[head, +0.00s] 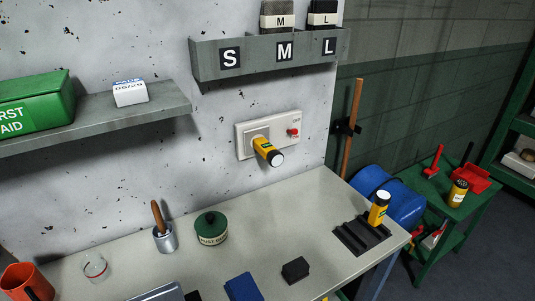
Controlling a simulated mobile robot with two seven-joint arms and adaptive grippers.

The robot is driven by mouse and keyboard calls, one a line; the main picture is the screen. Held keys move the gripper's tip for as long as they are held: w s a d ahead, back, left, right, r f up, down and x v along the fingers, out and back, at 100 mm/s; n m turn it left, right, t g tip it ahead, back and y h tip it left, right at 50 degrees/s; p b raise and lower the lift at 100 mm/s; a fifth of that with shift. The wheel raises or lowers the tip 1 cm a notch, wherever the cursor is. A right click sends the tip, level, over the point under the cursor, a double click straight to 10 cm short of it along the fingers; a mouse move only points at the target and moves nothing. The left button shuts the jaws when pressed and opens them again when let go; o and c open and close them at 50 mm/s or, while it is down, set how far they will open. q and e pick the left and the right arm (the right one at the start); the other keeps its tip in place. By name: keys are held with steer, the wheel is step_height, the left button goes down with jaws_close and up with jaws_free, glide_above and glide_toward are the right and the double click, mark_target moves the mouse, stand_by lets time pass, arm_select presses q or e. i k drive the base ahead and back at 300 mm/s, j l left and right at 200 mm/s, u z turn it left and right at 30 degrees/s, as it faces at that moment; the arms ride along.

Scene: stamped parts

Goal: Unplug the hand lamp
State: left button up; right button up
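A yellow and black hand lamp (264,147) with a white round end sticks out from a pale wall socket plate (246,145). It tilts down and to the right, and its rear end is against the round socket, so the contact there is hidden. A red switch or button (293,132) is on the right part of the plate. A similar yellow lamp (379,210) stands upright in a black slotted holder (351,237) on the worktable. Neither of my grippers shows in the head view.
The pale worktable (290,215) carries a green tin (211,229), a pot with a wooden handle (164,238), a glass (95,267), and blue and black blocks. A shelf (160,103) and labelled bin (265,60) jut from the wall. The tabletop below the socket is clear.

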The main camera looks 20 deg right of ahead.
mark_target(274, 157)
steer(key=l+z, duration=0.1)
steer(key=l, duration=1.35)
steer(key=l+z, duration=0.1)
steer(key=l, duration=1.35)
steer(key=i, duration=0.05)
